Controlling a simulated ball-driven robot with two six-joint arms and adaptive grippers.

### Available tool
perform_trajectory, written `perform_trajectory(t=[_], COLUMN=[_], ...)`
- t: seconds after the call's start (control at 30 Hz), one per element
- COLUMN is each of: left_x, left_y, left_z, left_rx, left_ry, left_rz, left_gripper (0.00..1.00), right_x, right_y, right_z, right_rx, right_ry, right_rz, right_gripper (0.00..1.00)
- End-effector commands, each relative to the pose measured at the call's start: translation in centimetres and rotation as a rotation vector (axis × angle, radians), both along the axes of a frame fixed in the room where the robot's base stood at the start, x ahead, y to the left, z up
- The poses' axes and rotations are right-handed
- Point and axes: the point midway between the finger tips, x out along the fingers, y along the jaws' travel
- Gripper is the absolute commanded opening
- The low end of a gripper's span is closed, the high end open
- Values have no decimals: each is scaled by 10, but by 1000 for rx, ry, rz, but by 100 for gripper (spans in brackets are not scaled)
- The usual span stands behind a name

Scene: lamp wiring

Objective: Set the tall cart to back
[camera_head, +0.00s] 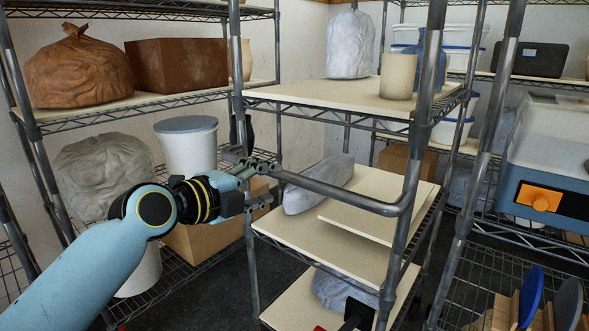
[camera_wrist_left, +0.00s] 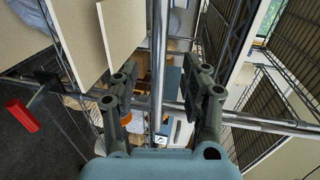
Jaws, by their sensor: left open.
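The tall cart (camera_head: 322,94) stands in the middle of the head view, with dark metal posts and cream shelf boards. Its horizontal handle bar (camera_head: 340,193) sticks out towards me at mid height. My left gripper (camera_head: 273,182) is at the left end of this bar, with its fingers pointing right. In the left wrist view, the open fingers (camera_wrist_left: 162,82) stand either side of a grey bar (camera_wrist_left: 158,45), with gaps visible. Whether either finger touches it I cannot tell. My right gripper is not in view.
The cart carries a grey-white bag (camera_head: 350,45), a beige cup (camera_head: 397,76), a grey sack (camera_head: 318,184) and a loose board (camera_head: 378,208). Wire racks with a brown bag (camera_head: 78,66) and a white bucket (camera_head: 187,147) stand left. Another rack with a blue-grey box (camera_head: 545,150) stands close right.

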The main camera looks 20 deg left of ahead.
Motion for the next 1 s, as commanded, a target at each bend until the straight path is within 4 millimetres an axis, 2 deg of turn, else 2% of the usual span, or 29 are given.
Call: perform_trajectory(t=[0.2, 0.4, 0.6, 0.83, 1.0], left_x=[42, 71, 82, 82, 82], left_y=[-16, -26, -31, -31, -31], left_z=[-9, -15, -18, -18, -18], left_rx=[-5, -2, -1, -1, -1], left_ry=[1, 0, 0, 1, 1], left_rz=[-1, -1, -1, -1, -1], left_gripper=[46, 46, 46, 46, 25], right_x=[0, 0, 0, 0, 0], right_y=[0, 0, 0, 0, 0], right_z=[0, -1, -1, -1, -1], right_rx=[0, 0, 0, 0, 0], right_ry=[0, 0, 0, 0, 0], right_rz=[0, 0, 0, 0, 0], right_gripper=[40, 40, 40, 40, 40])
